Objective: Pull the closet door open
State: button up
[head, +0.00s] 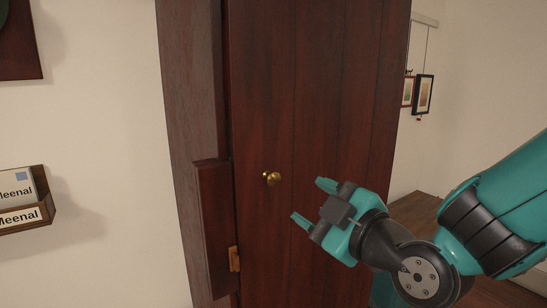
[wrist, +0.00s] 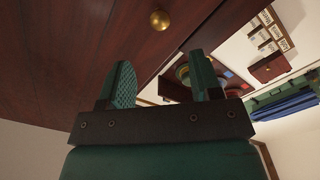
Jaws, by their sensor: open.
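The closet door (head: 320,120) is a tall dark reddish-brown wooden panel. A round brass knob (head: 271,178) sits on its left part; the knob also shows at the top of the wrist view (wrist: 159,20). My gripper (head: 310,201) is open and empty, to the right of the knob and a little below it in the head view. In the wrist view the two fingers (wrist: 160,82) are apart, and the knob is beyond their tips, not between them. From these frames I cannot tell whether the door stands slightly ajar.
A wooden latch-like block (head: 234,259) is low on the closet's left edge. A holder with cards marked "Meenal" (head: 24,214) hangs on the left wall. Framed pictures (head: 424,94) hang at right, above a wooden surface (head: 418,207).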

aim_at(276, 181)
jog(key=p+x, duration=0.8)
jog(key=x, duration=0.2)
jog(key=shift+w+a+r, duration=0.2)
jog(key=shift+w+a, duration=0.05)
jog(key=shift+w+a+f, duration=0.25)
jog(key=shift+w+a, duration=0.05)
jog(key=shift+w, duration=0.15)
